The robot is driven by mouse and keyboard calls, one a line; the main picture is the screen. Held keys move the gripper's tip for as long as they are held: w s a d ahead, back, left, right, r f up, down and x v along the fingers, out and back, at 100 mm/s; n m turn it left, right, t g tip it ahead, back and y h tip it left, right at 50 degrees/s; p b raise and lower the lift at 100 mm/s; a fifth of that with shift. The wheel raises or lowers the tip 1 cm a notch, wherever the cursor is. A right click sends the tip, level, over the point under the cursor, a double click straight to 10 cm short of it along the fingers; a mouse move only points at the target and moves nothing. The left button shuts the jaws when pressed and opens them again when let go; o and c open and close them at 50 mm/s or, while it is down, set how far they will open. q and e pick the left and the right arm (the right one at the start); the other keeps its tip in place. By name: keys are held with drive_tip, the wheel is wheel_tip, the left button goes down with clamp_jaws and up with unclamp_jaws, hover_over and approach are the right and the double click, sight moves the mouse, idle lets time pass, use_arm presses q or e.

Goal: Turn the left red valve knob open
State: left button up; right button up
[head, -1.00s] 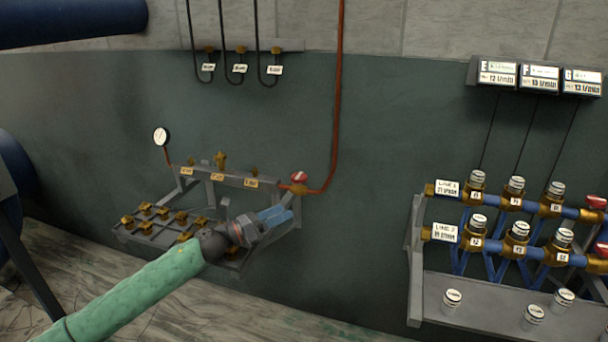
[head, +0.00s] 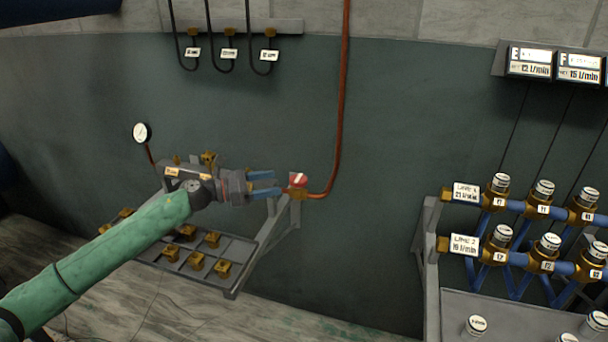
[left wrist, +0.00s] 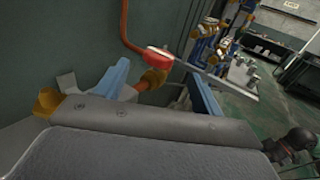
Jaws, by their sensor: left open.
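The left red valve knob (head: 299,180) sits on a brass valve at the right end of the small manifold, where the copper pipe joins. In the left wrist view the red knob (left wrist: 158,53) shows a pale bar on top. My left gripper (head: 277,183) is open and empty, its blue fingers pointing right at the knob, with the tips just short of it. In the left wrist view the fingers of my left gripper (left wrist: 160,74) stand apart, with the knob beyond and between them. My arm hides much of the manifold. My right gripper is not in view.
The copper pipe (head: 342,110) rises along the wall behind the valve. A pressure gauge (head: 142,132) stands left. Below is a grey tray (head: 234,291) with several brass fittings. A valve rack (head: 432,250) stands at right. The wall between is clear.

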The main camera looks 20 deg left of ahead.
sight(304, 177)
use_arm(q)
drive_tip(key=p+x, duration=0.2)
drive_tip(key=x, duration=0.7)
drive_tip(key=shift+d+r+p, duration=0.1)
drive_tip(key=shift+p, duration=0.2)
drive_tip(key=shift+w+d, duration=0.45)
drive_tip(key=shift+d, duration=0.15)
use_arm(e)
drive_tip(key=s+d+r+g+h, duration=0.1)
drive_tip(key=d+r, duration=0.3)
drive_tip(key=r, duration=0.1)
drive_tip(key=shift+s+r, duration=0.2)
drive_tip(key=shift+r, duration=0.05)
use_arm(q)
drive_tip(key=c, duration=1)
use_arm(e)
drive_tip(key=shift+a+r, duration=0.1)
